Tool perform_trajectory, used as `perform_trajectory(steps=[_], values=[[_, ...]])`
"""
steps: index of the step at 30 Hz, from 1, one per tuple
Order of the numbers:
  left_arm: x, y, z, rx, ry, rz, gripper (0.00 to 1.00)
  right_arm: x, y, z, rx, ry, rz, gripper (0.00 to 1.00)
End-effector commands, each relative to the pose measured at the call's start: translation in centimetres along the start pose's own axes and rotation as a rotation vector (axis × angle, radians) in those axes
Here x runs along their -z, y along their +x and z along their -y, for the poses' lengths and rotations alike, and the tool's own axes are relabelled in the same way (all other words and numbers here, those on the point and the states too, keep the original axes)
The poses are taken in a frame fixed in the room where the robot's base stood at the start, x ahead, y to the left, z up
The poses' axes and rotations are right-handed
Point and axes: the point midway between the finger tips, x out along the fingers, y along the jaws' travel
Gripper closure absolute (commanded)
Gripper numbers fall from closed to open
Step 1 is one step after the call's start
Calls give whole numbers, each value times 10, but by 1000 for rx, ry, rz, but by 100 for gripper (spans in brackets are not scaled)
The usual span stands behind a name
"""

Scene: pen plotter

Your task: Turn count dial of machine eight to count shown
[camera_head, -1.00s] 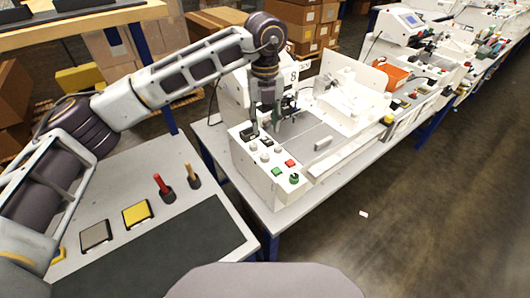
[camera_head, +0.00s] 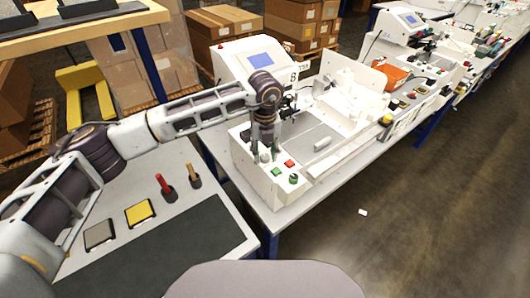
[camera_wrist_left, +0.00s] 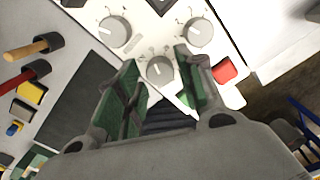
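Machine eight (camera_head: 243,53) is white, with a screen and an "8" plate. Its control panel shows in the left wrist view with three round grey dials: one at upper left (camera_wrist_left: 115,31), one at upper right (camera_wrist_left: 198,33) and a lower middle dial (camera_wrist_left: 160,70). My left gripper (camera_head: 264,155) is low over this panel in the head view. In the wrist view its green-padded fingers (camera_wrist_left: 158,80) are apart, on either side of the lower middle dial. I cannot tell whether they touch it. Small marks surround the dials; I cannot read their settings. My right gripper is not in view.
A bench with a red-handled tool (camera_head: 164,184) and a yellow pad (camera_head: 139,212) stands at left. Other machines line the right.

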Motion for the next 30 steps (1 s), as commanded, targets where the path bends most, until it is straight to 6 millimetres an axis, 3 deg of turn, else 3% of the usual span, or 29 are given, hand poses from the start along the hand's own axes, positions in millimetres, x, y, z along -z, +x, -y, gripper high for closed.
perform_trajectory(steps=[14, 22, 30], values=[[0, 9, 0, 0, 0, 0, 62, -2, -1, -10, -10, 0, 2, 100], [0, 9, 0, 0, 0, 0, 96, -2, -1, -10, -10, 0, 2, 100], [0, 9, 0, 0, 13, 1, 96, -1, 1, -6, -6, 1, 1, 100]])
